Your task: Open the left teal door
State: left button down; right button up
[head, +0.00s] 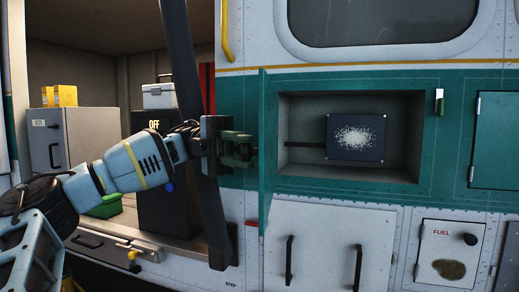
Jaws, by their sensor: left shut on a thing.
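The left teal door (264,100) stands swung out, seen nearly edge-on, at the left side of an open recess (300,105) in the teal band of the helicopter's side. My left gripper (250,148) is at the door's outer side, left of the recess. It is shut on a part of the door, likely its handle, which the fingers mostly hide. Inside the recess is a dark box (356,138) with a white speckled patch, and a thin dark bar runs to its left. My right gripper is not in view.
A second teal door (497,140) is closed at the right. Below are a white panel with two black handles (330,245) and a fuel hatch (447,257).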

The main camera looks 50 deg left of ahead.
pick_arm(q)
jog(key=shift+s+a+g, duration=0.2)
jog(key=shift+a+g, duration=0.1)
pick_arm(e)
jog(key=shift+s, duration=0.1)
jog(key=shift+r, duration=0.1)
pick_arm(q)
jog(key=c, duration=1.1)
grip_release()
jog(key=shift+c, duration=0.2)
jog(key=a+b, duration=0.2)
jog(key=a, duration=0.5)
jog(key=shift+w+a, duration=0.2)
jog(key=shift+a, duration=0.2)
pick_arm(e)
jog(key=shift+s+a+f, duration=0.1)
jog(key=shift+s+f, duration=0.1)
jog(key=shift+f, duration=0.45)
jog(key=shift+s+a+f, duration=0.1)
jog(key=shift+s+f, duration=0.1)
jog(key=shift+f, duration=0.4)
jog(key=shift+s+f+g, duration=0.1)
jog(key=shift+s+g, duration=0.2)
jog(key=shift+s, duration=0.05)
